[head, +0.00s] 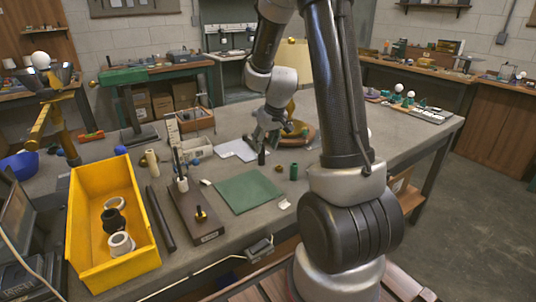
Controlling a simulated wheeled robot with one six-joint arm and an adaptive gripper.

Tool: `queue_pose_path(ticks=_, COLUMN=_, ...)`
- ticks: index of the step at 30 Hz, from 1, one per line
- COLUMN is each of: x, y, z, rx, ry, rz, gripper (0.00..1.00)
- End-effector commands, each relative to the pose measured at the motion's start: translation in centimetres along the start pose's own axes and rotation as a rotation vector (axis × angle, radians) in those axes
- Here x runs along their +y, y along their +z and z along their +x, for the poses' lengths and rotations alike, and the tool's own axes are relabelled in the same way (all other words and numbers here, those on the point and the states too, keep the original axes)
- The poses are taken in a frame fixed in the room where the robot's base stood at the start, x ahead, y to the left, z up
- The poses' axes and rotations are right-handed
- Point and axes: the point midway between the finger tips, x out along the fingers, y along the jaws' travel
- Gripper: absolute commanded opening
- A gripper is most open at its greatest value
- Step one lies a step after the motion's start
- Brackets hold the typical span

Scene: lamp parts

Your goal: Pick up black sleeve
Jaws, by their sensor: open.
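A small upright black cylinder, which looks like the black sleeve (262,158), stands on the grey workbench (325,190) behind the green mat. My gripper (262,143) points down directly above it, with its fingertips at or very near the sleeve's top. The jaws are open; I cannot tell whether the fingers straddle the sleeve or touch it. The fingertips are small and dark against it. Another black part, a ring-like collar (114,222), lies in the yellow bin (86,260) at the left, between pale rings.
A green mat (248,192) lies in front of the gripper. A green cylinder (294,171) stands to its right. A brown block with upright pegs (197,214) and a long black rod (160,218) lie left of the mat. A brass lamp part on a round base (300,131) is close behind.

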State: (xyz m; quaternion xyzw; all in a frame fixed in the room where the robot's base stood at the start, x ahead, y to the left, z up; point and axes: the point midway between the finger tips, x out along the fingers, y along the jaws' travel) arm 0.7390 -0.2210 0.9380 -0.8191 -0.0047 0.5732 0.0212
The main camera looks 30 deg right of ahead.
Motion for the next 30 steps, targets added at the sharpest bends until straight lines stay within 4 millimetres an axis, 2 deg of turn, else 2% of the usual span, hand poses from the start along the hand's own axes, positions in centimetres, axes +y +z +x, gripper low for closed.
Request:
queue_pose_path(ticks=5, x=0.4, y=-1.0, z=0.7, rx=0.044, ry=0.019, rz=-0.062, gripper=0.47)
queue_pose_path(ticks=19, x=0.3, y=-1.6, z=7.1, rx=0.041, ry=0.018, rz=-0.062, gripper=0.47)
queue_pose_path(ticks=28, x=0.3, y=-1.7, z=7.7, rx=0.043, ry=0.019, rz=-0.063, gripper=0.47)
queue_pose_path(ticks=30, x=0.3, y=-1.7, z=7.7, rx=0.042, ry=0.019, rz=-0.062, gripper=0.36)
